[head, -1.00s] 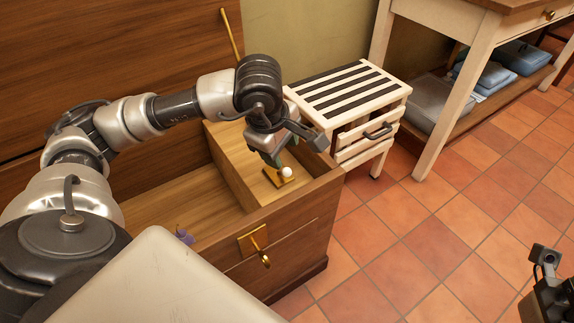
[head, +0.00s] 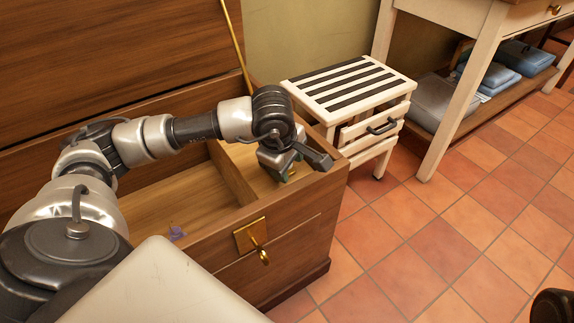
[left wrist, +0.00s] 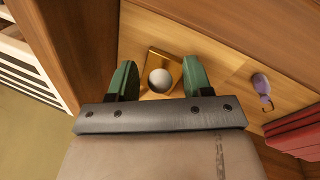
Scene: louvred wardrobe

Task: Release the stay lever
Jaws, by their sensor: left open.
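The stay lever shows in the left wrist view as a white ball knob (left wrist: 160,80) on a brass plate (left wrist: 153,57) inside the wooden chest (head: 292,238). The knob lies between the two green fingertips of my left gripper (left wrist: 157,80), which is open; I cannot tell whether they touch it. In the head view my left gripper (head: 290,165) is over the chest's small right compartment and hides most of the lever. The brass stay rod (head: 234,45) rises by the raised lid (head: 110,55). My right gripper's fingers are out of view.
A brass latch (head: 252,237) is on the chest's front. A small purple thing (head: 177,233) lies in the larger compartment, left of the divider. A striped white stand (head: 350,88) stands close by the chest's right end. The tiled floor (head: 430,255) in front is clear.

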